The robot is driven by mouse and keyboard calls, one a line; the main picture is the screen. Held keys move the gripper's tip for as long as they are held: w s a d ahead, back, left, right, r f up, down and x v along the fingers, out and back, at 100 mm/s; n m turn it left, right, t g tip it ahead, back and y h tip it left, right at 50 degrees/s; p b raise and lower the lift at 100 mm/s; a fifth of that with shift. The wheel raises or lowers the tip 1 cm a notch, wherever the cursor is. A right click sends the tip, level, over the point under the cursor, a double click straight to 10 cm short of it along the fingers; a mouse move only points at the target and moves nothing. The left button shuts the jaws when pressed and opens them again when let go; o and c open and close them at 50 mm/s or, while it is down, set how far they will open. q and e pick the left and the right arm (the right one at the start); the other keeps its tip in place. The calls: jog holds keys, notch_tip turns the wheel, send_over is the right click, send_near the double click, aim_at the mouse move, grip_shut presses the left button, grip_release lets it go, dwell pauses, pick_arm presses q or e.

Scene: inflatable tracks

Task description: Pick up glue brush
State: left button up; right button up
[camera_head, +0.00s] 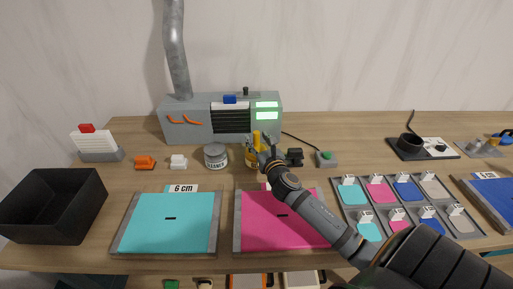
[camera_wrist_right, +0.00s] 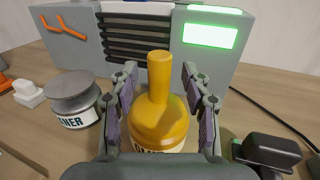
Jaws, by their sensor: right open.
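The glue brush shows in the right wrist view as an upright yellow handle (camera_wrist_right: 160,78) on a rounded yellow cap over a pot (camera_wrist_right: 158,128) with a pale label. In the head view its yellow handle (camera_head: 256,138) stands in front of the grey machine, partly hidden by my right gripper. My right gripper (camera_head: 268,147) is open. In the right wrist view its two fingers (camera_wrist_right: 160,85) stand on either side of the yellow handle, with visible gaps. My left gripper is not in view.
A grey cleaner tin (camera_head: 216,156) stands left of the glue pot. A dark small block (camera_head: 295,157) is to its right. The grey machine (camera_head: 190,125) is behind. Cyan (camera_head: 168,235) and pink (camera_head: 270,235) sheets lie in front. A black bin (camera_head: 50,205) is far left.

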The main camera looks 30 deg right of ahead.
jog(key=shift+x, duration=0.8)
jog(key=shift+s, duration=0.1)
jog(key=shift+c, duration=1.2)
grip_shut()
notch_tip(320, 180, up, 10)
jog(key=shift+r+p, duration=0.1)
jog(key=shift+p, duration=0.9)
